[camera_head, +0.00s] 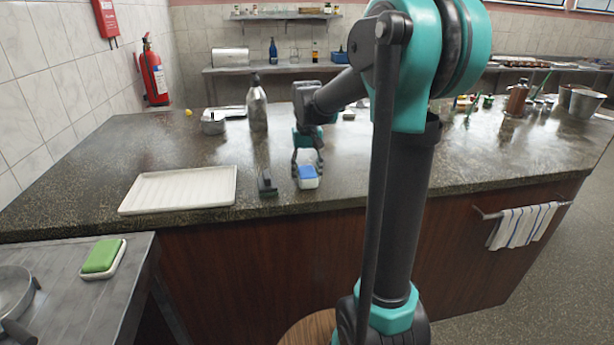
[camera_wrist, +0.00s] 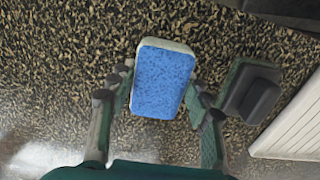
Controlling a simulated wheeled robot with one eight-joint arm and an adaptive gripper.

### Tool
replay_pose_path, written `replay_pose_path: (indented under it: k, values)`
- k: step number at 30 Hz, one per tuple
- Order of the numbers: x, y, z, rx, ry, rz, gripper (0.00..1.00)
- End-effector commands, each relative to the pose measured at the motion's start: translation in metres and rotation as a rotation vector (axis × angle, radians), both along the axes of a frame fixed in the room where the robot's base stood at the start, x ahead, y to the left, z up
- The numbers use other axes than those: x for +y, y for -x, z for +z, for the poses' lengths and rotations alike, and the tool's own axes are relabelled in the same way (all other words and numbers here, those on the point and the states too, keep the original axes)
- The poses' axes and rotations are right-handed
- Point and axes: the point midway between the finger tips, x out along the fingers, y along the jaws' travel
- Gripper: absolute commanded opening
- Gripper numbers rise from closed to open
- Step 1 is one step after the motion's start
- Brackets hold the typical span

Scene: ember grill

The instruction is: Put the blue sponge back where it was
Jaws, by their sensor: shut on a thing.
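The blue sponge (camera_head: 307,172) is near the front edge of the dark stone counter (camera_head: 230,215), with a white part below its blue top. I cannot tell whether the white part is the sponge's own layer or a dish. In the wrist view the sponge (camera_wrist: 162,82) sits between the two fingers of my gripper (camera_wrist: 158,100), with a pale rim showing along its far edge. My gripper (camera_head: 307,163) points down and is shut on the sponge from both sides. Whether the sponge touches the counter is hard to tell.
A dark block with a handle (camera_head: 267,182) stands close left of the sponge; the wrist view shows it (camera_wrist: 255,92) near one finger. A white ribbed tray (camera_head: 180,189) lies further left. A green sponge (camera_head: 101,256) rests on a white dish on the metal side table.

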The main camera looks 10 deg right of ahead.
Motion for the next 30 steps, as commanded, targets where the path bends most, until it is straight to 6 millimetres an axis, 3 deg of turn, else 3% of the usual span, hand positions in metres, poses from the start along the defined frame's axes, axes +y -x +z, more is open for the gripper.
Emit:
replay_pose_path:
  k: [13, 14, 18, 30]
  values:
    - [0.0, 0.0002, -0.0088, 0.0, 0.0, 0.0, 0.22]
    - [0.0, 0.0003, -0.0087, 0.0, 0.0, 0.0, 0.51]
    - [0.0, 0.0003, -0.0085, 0.0, 0.0, 0.0, 0.69]
    - [0.0, 0.0004, -0.0037, 0.0, 0.0, 0.0, 0.7]
